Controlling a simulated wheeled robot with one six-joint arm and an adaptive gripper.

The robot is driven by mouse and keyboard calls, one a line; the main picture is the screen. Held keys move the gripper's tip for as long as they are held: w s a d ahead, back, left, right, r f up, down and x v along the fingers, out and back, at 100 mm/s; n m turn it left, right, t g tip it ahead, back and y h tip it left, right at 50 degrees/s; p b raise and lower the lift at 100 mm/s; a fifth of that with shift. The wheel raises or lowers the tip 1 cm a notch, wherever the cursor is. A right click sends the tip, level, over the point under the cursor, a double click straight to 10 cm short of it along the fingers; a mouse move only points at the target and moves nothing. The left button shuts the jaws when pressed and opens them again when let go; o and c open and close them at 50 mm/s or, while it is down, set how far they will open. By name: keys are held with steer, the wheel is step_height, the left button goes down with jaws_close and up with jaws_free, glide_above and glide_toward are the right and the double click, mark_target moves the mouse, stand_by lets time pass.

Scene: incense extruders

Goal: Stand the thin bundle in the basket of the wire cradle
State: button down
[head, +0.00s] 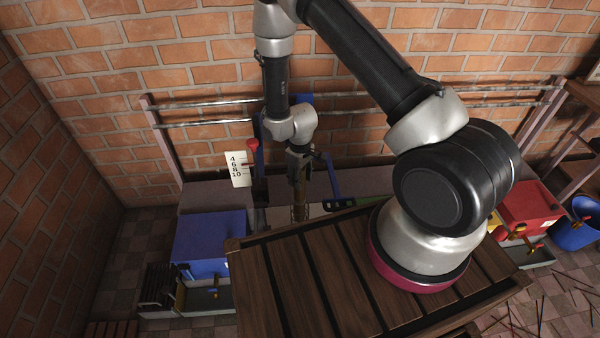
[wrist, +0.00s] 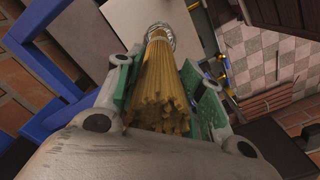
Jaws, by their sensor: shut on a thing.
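The thin bundle of yellow-tan sticks (wrist: 160,80) is between the green pads of my gripper (wrist: 165,72) in the wrist view, its near ends pointing at the camera. In the head view my gripper (head: 299,168) points down, shut on the bundle (head: 300,203), which hangs roughly upright behind the slatted table's far edge. A silvery wire ring (wrist: 160,30) encircles the bundle's far end. It may belong to the wire cradle, but I cannot tell. The bundle's lower tip is hidden, and the cradle is not clearly visible in the head view.
The wooden slatted table (head: 290,275) stands in front. A blue frame (head: 328,180) and a numbered white card (head: 239,169) are close to my gripper. A blue box (head: 208,240) stands left, a red box (head: 527,205) right. Metal rails (head: 210,121) run along the brick wall.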

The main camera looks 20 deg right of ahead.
steer(key=shift+f, duration=0.3)
steer(key=c, duration=0.8)
jaws_free()
step_height(320, 180, up, 12)
